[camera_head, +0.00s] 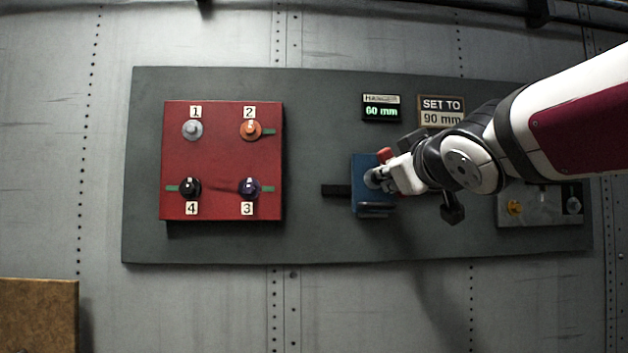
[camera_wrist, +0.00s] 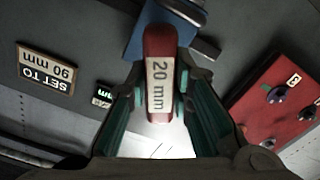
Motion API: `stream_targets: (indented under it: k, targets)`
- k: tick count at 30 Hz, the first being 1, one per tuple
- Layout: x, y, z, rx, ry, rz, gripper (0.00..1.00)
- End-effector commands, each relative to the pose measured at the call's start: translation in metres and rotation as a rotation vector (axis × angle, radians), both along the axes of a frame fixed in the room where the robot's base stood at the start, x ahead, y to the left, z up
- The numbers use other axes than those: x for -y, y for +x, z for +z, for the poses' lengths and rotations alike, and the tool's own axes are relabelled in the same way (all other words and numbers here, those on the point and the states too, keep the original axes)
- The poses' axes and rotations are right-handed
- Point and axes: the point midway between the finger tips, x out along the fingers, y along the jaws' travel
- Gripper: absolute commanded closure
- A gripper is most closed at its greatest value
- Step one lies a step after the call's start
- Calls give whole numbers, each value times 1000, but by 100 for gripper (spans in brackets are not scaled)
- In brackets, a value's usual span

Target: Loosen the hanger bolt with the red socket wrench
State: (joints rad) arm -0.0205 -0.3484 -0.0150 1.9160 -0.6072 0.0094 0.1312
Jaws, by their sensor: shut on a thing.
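My gripper (camera_head: 380,178) is at the blue hanger block (camera_head: 360,200) on the grey panel. In the wrist view my gripper (camera_wrist: 160,88) is shut on the red socket wrench (camera_wrist: 158,42), which bears a "20 mm" label. A bit of the red wrench (camera_head: 385,155) shows above the fingers in the head view. The blue hanger (camera_wrist: 137,38) lies just beyond the wrench in the wrist view. The hanger bolt is hidden behind the wrench and gripper, so I cannot tell whether the socket is seated on it. The hanger display (camera_head: 381,107) reads 60 mm.
A sign (camera_head: 441,111) says "SET TO 90 mm". A red box (camera_head: 221,160) with numbered knobs 1 to 4 projects at the left. A dark bar (camera_head: 335,190) extends left of the hanger. A grey plate (camera_head: 540,213) with small fittings is at the right, partly behind my arm.

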Motion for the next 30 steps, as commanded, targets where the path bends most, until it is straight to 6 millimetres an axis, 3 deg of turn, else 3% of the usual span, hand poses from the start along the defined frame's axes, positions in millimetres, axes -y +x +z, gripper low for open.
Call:
stream_targets:
  k: [14,30]
  targets:
    - [0,-5,2,3,0,0,100]
    - [0,-43,1,2,1,1,100]
